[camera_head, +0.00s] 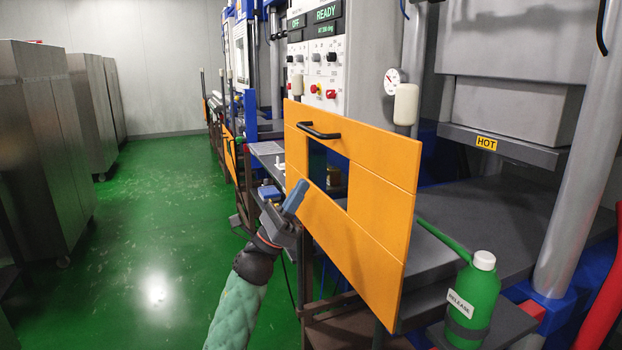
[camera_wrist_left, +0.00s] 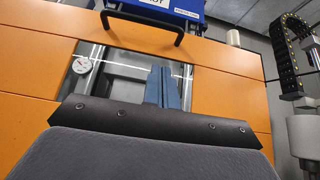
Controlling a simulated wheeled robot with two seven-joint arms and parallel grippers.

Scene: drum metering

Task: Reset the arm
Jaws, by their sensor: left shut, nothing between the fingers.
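My left arm comes in from the bottom of the head view, in a pale green padded sleeve. Its gripper (camera_head: 294,198) has blue fingers that are shut and empty, in front of the orange door panel (camera_head: 375,166) near its window. In the left wrist view the shut fingers (camera_wrist_left: 163,88) point up over the window of the orange panel (camera_wrist_left: 38,62). I cannot tell whether the fingertips touch the panel. A black handle (camera_head: 318,131) sits on the panel's upper left; it also shows in the wrist view (camera_wrist_left: 142,20). My right gripper is not in view.
A green RELEASE bottle (camera_head: 474,300) stands on a small dark shelf at lower right. A press with a HOT label (camera_head: 486,143) is behind the panel. A control box (camera_head: 318,65) stands at the top. Steel cabinets (camera_head: 45,140) line the left; the green floor (camera_head: 160,220) between is clear.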

